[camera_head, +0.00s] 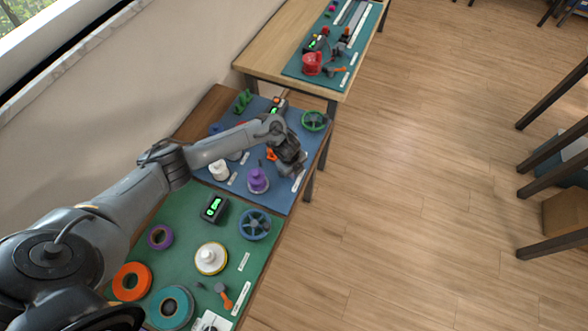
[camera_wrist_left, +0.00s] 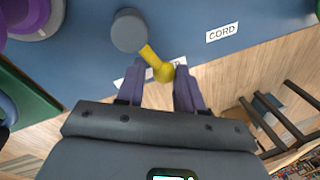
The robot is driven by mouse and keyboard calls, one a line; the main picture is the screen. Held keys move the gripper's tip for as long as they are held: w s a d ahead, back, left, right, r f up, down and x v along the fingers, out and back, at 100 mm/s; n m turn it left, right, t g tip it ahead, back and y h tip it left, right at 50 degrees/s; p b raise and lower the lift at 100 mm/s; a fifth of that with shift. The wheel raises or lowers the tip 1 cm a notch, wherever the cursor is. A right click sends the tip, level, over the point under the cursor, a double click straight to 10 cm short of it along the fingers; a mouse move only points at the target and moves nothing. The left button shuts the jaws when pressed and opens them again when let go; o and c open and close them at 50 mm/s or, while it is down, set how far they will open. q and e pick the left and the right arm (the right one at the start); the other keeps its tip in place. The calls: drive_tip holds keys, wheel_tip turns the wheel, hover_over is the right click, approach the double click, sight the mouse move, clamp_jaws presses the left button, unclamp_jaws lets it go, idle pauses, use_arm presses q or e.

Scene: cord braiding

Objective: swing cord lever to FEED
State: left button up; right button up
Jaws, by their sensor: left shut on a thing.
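The cord lever has a round grey pivot (camera_wrist_left: 129,30) and a short yellow arm ending in a yellow ball knob (camera_wrist_left: 163,72). It stands on the blue mat (camera_wrist_left: 85,55), beside a white label reading CORD (camera_wrist_left: 222,32). My left gripper (camera_wrist_left: 160,88) is shut on the lever's knob, with a purple-grey finger on each side. In the head view my left gripper (camera_head: 291,163) is low over the right side of the blue mat, and it hides the lever. A second label is partly covered by the fingers, and I cannot read FEED on it. My right gripper is not in view.
A purple spool (camera_head: 258,181) and a white spool (camera_head: 219,170) stand near the gripper. A green handwheel (camera_head: 314,120) stands behind it. A green mat (camera_head: 187,226) with rings and a blue wheel (camera_head: 255,224) lies nearer. Open floor is to the right.

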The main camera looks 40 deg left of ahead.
use_arm(q)
drive_tip(key=shift+w+a+n+y+p, duration=0.15)
drive_tip(key=shift+w+a+n+p, duration=0.1)
drive_tip(key=shift+n+p, duration=0.25)
drive_tip(key=shift+w+a+n+y+p, duration=0.15)
drive_tip(key=shift+a+n+p, duration=0.1)
drive_tip(key=shift+n, duration=0.45)
drive_tip(key=shift+f, duration=0.1)
drive_tip(key=o, duration=1)
drive_tip(key=shift+a, duration=0.15)
drive_tip(key=shift+o, duration=0.2)
wheel_tip(320, 180, up, 11)
drive_tip(key=s+p, duration=0.2)
drive_tip(key=shift+d, duration=0.2)
